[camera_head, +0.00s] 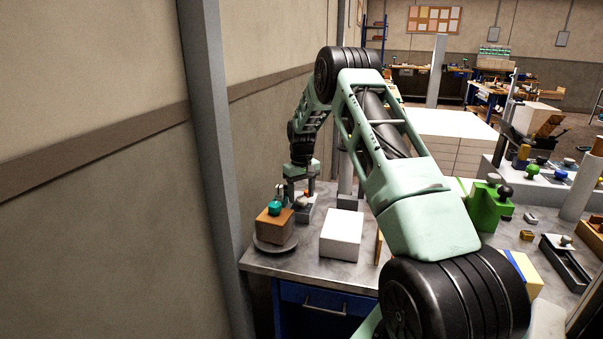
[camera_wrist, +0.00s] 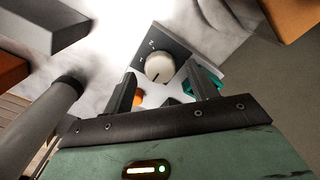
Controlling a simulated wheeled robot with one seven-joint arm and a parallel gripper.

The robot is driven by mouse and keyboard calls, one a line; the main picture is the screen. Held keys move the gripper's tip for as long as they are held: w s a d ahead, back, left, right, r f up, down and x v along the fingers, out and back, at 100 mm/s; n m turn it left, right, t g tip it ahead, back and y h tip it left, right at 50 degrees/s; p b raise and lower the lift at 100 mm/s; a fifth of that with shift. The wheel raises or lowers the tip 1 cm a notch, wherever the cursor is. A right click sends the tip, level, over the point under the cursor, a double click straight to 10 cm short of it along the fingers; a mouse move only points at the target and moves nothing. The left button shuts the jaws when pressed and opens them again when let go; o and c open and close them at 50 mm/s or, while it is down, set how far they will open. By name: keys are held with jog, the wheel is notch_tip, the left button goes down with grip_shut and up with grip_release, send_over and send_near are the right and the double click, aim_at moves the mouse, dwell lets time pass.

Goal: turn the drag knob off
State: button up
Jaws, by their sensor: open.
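The drag knob (camera_wrist: 160,67) is a round pale knob with a dark pointer line, on a dark dial plate (camera_wrist: 178,50) with small white marks, in the wrist view. My gripper (camera_wrist: 160,88) is open, and its two dark fingers show on either side of the knob's near edge in that view. I see nothing held between them. In the head view my gripper (camera_head: 298,190) points down over a small grey unit (camera_head: 304,212) at the back of the bench. The knob itself cannot be made out there. Whether the fingers touch it is unclear.
A brown block with a teal knob (camera_head: 275,209) stands on a round dark plate in front of my gripper. A white box (camera_head: 341,234) stands to its right on the metal bench (camera_head: 300,272). A grey post (camera_head: 347,172) rises close by. The wall is at the left.

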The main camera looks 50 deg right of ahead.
aim_at(301, 198)
notch_tip(301, 198, up, 17)
jog(key=b, duration=0.2)
jog(key=shift+f, duration=0.2)
jog(key=shift+a, duration=0.1)
dwell(0.4)
